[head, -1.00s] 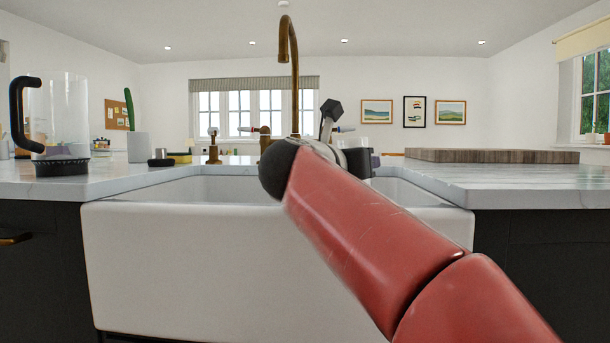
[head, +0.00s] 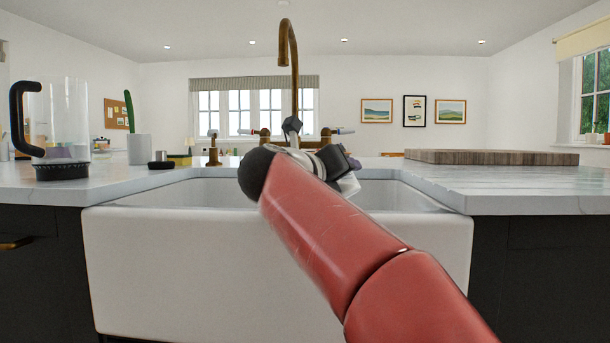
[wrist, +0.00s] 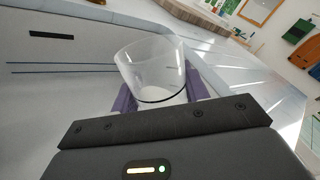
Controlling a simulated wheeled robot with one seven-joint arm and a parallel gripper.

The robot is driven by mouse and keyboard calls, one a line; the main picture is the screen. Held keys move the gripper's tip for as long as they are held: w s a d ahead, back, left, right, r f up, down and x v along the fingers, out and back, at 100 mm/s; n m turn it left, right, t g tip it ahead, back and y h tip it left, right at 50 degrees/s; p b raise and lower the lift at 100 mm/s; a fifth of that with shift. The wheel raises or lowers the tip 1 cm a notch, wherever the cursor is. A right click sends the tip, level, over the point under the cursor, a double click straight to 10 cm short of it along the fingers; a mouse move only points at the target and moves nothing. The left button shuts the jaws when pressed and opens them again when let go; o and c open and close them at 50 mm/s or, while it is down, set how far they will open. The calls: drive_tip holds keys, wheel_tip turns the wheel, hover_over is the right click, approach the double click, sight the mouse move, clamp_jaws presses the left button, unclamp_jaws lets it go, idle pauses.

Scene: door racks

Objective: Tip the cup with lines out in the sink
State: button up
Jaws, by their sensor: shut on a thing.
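The cup (wrist: 152,68) is clear, with a dark line around its lower part, in the middle of the wrist view. My gripper (wrist: 160,96) has purple fingers on both sides of the cup and is shut on it. In the head view my arm hides the cup and fingers.
A brass tap (head: 294,70) rises behind the sink. A clear blender jug (head: 65,120) with a black handle, a cactus pot (head: 139,148) and a small dark container (head: 160,161) stand on the left counter. A wooden board (head: 490,157) lies on the right counter, whose front is clear.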

drive_tip(key=shift+w+a+n, duration=0.1)
drive_tip(key=shift+a+n, duration=0.05)
drive_tip(key=shift+n, duration=0.15)
drive_tip(key=shift+r+n+p, duration=0.35)
drive_tip(key=shift+n+p, duration=0.05)
drive_tip(key=shift+p, duration=0.4)
drive_tip(key=shift+f, duration=0.1)
drive_tip(key=shift+r+n+p, duration=0.45)
drive_tip(key=shift+n+p, duration=0.55)
drive_tip(key=shift+r+n+g+h+p, duration=0.35)
drive_tip(key=shift+n+p, duration=0.45)
drive_tip(key=shift+p, duration=0.95)
drive_tip(key=shift+r+n+g+h+p, duration=0.15)
drive_tip(key=shift+r+n+p, duration=0.5)
drive_tip(key=shift+p, duration=1.1)
drive_tip(key=shift+w+a+r+n+p, duration=0.15)
drive_tip(key=shift+w+a+n+p, duration=0.55)
drive_tip(key=shift+p, duration=1.4)
drive_tip(key=shift+s+r+n+g+p, duration=0.1)
drive_tip(key=shift+r+n+g+p, duration=0.25)
drive_tip(key=shift+n+p, duration=0.9)
